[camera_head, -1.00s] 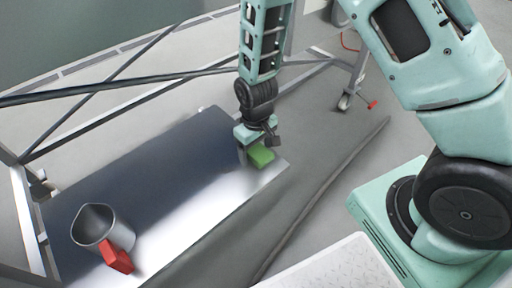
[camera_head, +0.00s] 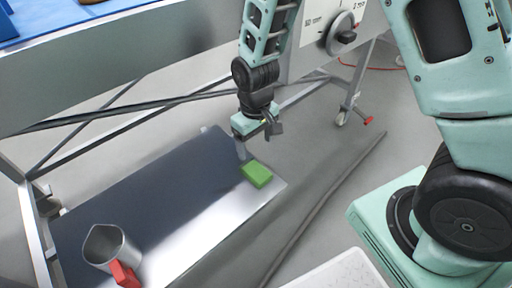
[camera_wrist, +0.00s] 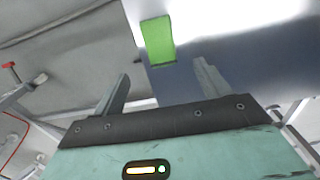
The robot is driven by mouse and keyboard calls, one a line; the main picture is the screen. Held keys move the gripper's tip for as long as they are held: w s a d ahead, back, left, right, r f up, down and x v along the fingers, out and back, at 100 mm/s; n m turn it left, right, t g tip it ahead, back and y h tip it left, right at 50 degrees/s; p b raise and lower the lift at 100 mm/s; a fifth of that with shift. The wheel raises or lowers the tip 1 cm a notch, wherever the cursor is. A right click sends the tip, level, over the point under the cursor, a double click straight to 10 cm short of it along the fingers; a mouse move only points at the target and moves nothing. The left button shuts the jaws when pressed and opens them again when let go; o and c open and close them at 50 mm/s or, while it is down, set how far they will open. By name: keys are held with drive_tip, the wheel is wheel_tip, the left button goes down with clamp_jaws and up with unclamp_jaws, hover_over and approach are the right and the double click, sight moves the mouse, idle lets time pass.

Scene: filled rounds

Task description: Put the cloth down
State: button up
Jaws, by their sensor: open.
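The cloth is a small green block-like piece (camera_head: 257,174) lying on the metal shelf (camera_head: 150,200), near its right end. In the wrist view the green cloth (camera_wrist: 158,40) lies beyond the fingertips, apart from them. My gripper (camera_head: 256,148) is open and empty, above and just behind the cloth in the head view. Its two spread fingers show in the wrist view (camera_wrist: 160,82) with nothing between them.
A metal jug (camera_head: 107,247) with a red handle (camera_head: 124,275) stands at the shelf's left front. Metal frame bars (camera_head: 150,100) run behind the shelf. A control panel with a knob (camera_head: 342,35) is at the upper right. The shelf's middle is bare.

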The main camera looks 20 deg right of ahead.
drive_tip(key=s+a+r+n, duration=0.2)
drive_tip(key=s+a+r, duration=0.1)
drive_tip(key=s+r, duration=0.5)
drive_tip(key=s+a+r+n, duration=0.2)
drive_tip(key=s+r, duration=0.6)
drive_tip(key=s, duration=0.4)
drive_tip(key=shift+a+r+y, duration=0.25)
drive_tip(key=shift+a+y, duration=0.05)
drive_tip(key=shift+a, duration=0.3)
drive_tip(key=shift+r, duration=0.1)
wheel_tip(320, 180, up, 28)
drive_tip(key=p, duration=2.8)
drive_tip(key=shift+r, duration=0.15)
